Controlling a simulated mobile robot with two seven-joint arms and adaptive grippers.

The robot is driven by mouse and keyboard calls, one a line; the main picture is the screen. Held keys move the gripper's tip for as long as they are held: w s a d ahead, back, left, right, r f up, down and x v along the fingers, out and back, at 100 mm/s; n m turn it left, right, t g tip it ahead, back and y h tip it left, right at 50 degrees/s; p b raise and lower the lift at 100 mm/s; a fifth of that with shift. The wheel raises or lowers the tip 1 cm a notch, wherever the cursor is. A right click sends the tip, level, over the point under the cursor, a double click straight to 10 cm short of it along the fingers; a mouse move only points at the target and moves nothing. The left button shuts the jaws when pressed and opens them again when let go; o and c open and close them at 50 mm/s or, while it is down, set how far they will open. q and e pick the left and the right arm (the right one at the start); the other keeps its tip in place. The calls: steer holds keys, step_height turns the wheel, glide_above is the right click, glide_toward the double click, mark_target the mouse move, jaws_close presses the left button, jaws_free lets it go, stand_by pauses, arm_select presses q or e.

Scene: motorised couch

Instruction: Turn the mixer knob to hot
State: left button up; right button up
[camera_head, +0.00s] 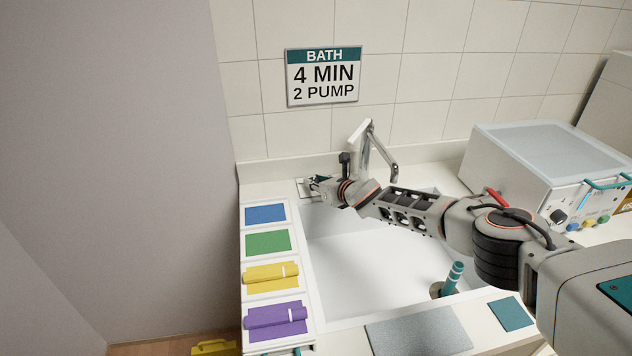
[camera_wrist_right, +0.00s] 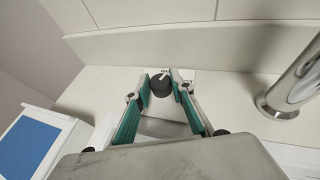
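The mixer knob (camera_wrist_right: 161,86) is a round black knob with a white pointer line, seen in the right wrist view on the ledge behind the basin. The line points up and slightly right. My right gripper (camera_wrist_right: 162,88) has one teal finger on each side of the knob, with tips very close to it; I cannot tell whether they touch. In the head view my right gripper (camera_head: 317,183) is at the basin's back left corner and hides the knob. A pale label plate (camera_wrist_right: 187,76) with small dark marks lies behind the knob, mostly hidden. My left gripper is not in view.
A metal faucet (camera_head: 381,155) stands close right of my right gripper, also in the wrist view (camera_wrist_right: 292,85). My right arm crosses the white basin (camera_head: 340,270). Trays with coloured cloths (camera_head: 266,243) line the left; a control box (camera_head: 540,165) stands right. A bath sign (camera_head: 322,77) hangs behind.

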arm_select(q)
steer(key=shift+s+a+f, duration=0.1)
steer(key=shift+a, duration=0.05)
arm_select(e)
steer(key=shift+a+r+h, duration=0.1)
steer(key=shift+h, duration=0.2)
steer(key=shift+m, duration=0.4)
steer(key=shift+m+t+h, duration=0.3)
steer(key=shift+t+h, duration=0.1)
steer(key=m+h, duration=0.3)
steer(key=shift+s+a+t+h+b, duration=0.1)
steer(key=shift+a+t+h+b, duration=0.1)
steer(key=shift+t+h+b, duration=0.15)
steer(key=shift+m+h+b, duration=0.3)
steer(key=shift+m+h, duration=0.15)
steer(key=shift+m, duration=0.05)
steer(key=shift+m+t+h, duration=0.25)
steer(key=shift+m+h, duration=0.05)
steer(key=shift+h, duration=0.1)
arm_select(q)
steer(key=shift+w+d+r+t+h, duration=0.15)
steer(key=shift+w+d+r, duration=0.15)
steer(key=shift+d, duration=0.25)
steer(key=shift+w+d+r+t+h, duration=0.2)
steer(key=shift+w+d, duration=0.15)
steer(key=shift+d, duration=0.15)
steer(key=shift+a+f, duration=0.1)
